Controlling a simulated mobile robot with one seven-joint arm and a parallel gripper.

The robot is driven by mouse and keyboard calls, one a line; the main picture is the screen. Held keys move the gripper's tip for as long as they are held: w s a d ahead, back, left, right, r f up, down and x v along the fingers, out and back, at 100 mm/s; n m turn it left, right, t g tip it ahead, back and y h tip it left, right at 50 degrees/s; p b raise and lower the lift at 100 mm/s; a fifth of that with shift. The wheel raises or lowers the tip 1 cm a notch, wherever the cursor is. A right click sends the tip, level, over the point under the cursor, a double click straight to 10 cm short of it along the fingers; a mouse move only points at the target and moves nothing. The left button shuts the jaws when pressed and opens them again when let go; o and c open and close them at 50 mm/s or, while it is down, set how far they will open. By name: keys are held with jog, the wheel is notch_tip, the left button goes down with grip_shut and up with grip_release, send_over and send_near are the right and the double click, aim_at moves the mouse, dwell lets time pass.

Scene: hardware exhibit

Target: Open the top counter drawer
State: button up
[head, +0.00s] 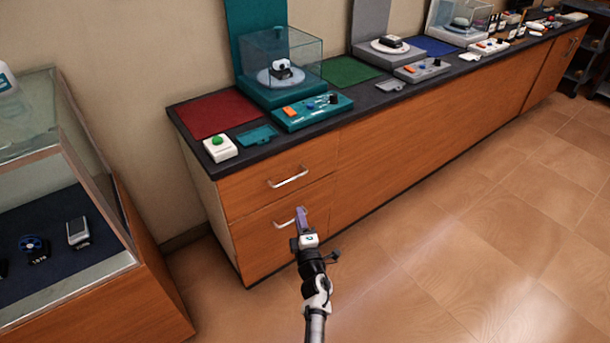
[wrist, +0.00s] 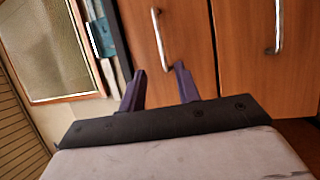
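The top counter drawer (head: 248,188) is closed, with a silver bar handle (head: 288,177) on its wooden front. In the wrist view, which is turned sideways, its handle (wrist: 160,40) stands ahead of my gripper, its near end lined up between the fingertips. My gripper (wrist: 159,68) has its two purple fingers apart and nothing between them that I can see as held. In the head view my gripper (head: 301,216) appears in front of the drawer stack, overlapping the lower drawer and its handle. How far the fingertips are from the top handle is unclear.
The lower drawer (head: 262,245) is closed; its handle (wrist: 278,27) is at the right of the wrist view. A glass display case (head: 75,180) stands to the left. The dark countertop (head: 262,130) holds a green-button box (head: 219,149) and exhibits. The tiled floor (head: 450,240) at right is clear.

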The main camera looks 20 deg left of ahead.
jog(key=b+x, duration=0.7)
jog(key=x, duration=0.6)
jog(key=shift+w+a+b, duration=0.2)
jog(key=shift+w+b, duration=0.05)
jog(key=shift+b, duration=0.1)
grip_shut()
